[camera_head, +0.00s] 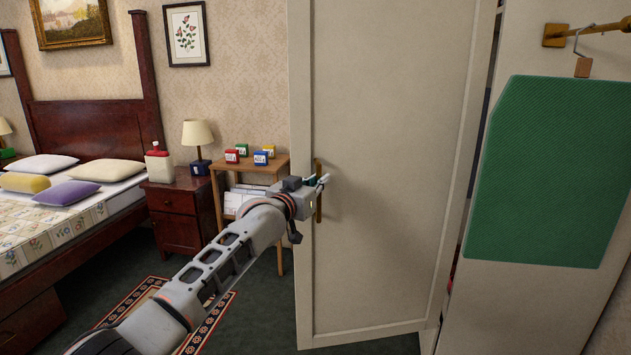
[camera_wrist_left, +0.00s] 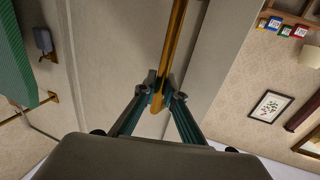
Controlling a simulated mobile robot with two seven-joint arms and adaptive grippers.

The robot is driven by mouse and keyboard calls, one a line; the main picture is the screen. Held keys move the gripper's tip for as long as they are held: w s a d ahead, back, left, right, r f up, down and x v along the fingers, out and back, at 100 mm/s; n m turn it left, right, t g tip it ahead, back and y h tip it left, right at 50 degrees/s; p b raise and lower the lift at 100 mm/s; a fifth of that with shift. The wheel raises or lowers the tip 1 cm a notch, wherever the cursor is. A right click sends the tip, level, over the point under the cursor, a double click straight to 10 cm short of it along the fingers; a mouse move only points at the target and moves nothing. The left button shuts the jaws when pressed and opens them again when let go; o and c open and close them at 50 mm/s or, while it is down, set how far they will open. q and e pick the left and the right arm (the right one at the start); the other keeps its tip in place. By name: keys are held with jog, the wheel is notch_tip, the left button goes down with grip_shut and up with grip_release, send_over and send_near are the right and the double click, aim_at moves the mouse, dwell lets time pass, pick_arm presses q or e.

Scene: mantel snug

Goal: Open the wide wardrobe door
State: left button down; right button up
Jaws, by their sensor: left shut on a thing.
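The wide wardrobe door (camera_head: 390,130) is a tall cream panel in the middle of the head view. It stands ajar, swung out from the wardrobe body, with a dark gap along its right edge. Its brass bar handle (camera_head: 318,205) is upright near the door's left edge; it also shows in the left wrist view (camera_wrist_left: 176,40). My left gripper (camera_head: 322,182) is at the handle, and in the left wrist view its two fingers (camera_wrist_left: 160,97) are closed around the bar near its end. My right gripper is in neither view.
A green board (camera_head: 545,170) hangs from a brass rail (camera_head: 590,31) on the wardrobe's side at the right. A small wooden table (camera_head: 270,162) with several coloured blocks stands behind the door's left edge. A nightstand (camera_head: 178,205) and a bed (camera_head: 50,230) are further left. A patterned rug (camera_head: 145,292) lies on the floor.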

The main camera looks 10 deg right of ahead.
pick_arm(q)
jog(key=shift+w+a, duration=0.1)
jog(key=shift+a, duration=0.05)
jog(key=c, duration=2.1)
grip_release()
jog(key=shift+r, duration=0.1)
jog(key=v, duration=1.2)
jog(key=shift+a, duration=0.1)
